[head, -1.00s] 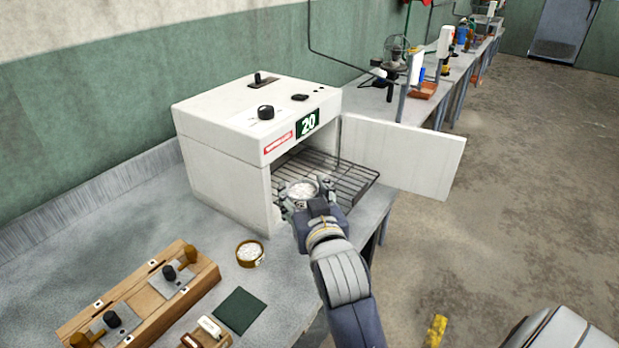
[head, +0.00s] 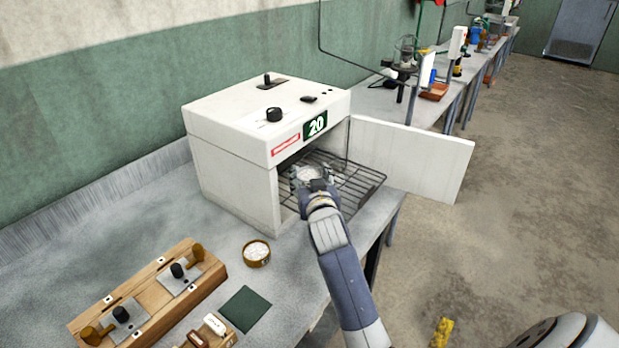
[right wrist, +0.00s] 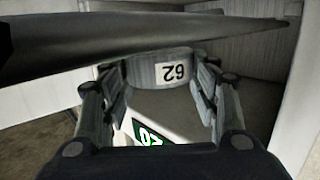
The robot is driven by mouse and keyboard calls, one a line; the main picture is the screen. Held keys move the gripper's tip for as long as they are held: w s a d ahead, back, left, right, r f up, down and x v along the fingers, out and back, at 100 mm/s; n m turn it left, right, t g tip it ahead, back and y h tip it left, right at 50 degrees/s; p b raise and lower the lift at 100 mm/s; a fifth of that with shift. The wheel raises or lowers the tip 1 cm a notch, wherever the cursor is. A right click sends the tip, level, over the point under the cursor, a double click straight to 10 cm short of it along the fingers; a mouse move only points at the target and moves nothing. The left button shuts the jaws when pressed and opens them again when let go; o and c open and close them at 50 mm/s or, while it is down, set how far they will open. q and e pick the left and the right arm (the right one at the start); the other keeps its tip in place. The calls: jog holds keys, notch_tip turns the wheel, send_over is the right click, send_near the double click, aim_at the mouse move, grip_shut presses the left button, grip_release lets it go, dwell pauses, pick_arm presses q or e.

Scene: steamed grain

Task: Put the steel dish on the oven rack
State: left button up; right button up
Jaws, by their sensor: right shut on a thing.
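The steel dish (head: 307,173) holds pale grain and looks upright over the front part of the oven rack (head: 362,188). My right gripper (head: 311,181) is shut on it. In the right wrist view the dish (right wrist: 160,69) sits between both fingers, its "62" label upside down. The dark rack (right wrist: 130,48) crosses close to the dish there; I cannot tell whether they touch. The white oven (head: 238,175) stands open, its display reading 20. My left gripper is not in view.
The oven door (head: 410,158) stands open to the right of the rack. A brass-coloured dish of pale grain (head: 257,262), a dark green mat (head: 245,309) and a wooden stand (head: 150,300) with metal plates are on the bench. Bare bench lies left of the oven.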

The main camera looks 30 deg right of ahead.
jog(key=shift+w+d+f, duration=0.2)
jog(key=shift+w+f, duration=0.25)
jog(key=shift+w+d+f, duration=0.15)
jog(key=shift+w+f, duration=0.1)
jog(key=shift+f, duration=0.05)
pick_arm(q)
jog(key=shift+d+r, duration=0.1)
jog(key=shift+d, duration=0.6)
pick_arm(e)
jog(key=shift+s, duration=0.1)
jog(key=o, duration=1.1)
jog(key=shift+f, duration=0.1)
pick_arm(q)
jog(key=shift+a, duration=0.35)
